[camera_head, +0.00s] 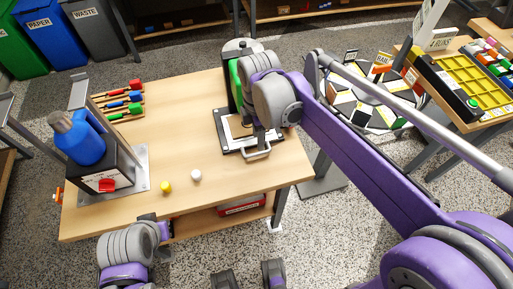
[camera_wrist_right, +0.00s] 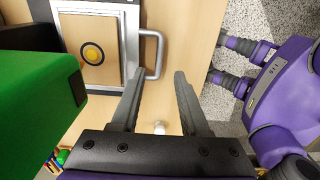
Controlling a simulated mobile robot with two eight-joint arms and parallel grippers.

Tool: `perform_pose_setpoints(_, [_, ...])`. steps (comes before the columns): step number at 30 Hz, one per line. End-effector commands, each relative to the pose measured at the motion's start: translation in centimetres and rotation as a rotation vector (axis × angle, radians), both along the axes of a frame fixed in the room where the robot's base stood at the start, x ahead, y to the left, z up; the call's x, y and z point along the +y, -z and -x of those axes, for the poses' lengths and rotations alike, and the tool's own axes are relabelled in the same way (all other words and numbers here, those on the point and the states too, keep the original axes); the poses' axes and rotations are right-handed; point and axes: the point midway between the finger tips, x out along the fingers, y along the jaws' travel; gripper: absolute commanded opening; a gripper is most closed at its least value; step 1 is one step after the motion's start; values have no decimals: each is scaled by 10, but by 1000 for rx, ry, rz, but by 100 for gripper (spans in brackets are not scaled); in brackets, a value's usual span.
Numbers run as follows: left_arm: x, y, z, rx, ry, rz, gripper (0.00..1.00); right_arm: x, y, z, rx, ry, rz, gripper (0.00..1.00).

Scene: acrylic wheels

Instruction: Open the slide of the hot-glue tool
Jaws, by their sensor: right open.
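The hot-glue tool, with a green and black body (camera_head: 234,85), stands at the back right of the wooden table. Its slide is a metal-framed plate with a U-shaped handle (camera_head: 257,154) at the front. In the right wrist view the handle (camera_wrist_right: 157,55) lies just beyond the fingertips, and a yellow disc (camera_wrist_right: 92,54) shows on the plate. My right gripper (camera_wrist_right: 158,75) is open, with nothing between its fingers; I see no contact with the handle. My left arm's end (camera_head: 148,218) is at the table's front edge; its fingers are not clear.
A yellow piece (camera_head: 166,187) and a white piece (camera_head: 196,175) stand near the front. The table's middle is clear.

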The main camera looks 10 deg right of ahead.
Motion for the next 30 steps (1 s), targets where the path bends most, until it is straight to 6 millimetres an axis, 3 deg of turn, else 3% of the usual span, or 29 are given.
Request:
perform_pose_setpoints(3, [0, 3, 1, 1, 0, 0, 0, 0, 25, 0, 0, 1, 0, 45])
perform_pose_setpoints(10, [0, 7, 1, 2, 0, 0, 0, 0, 58, 0, -1, 2, 0, 45])
perform_pose_setpoints(23, [0, 7, 1, 3, 0, 0, 0, 0, 68, 0, -1, 2, 0, 45])
perform_pose_setpoints(30, [0, 7, 1, 3, 0, 0, 0, 0, 68, 0, -1, 2, 0, 2])
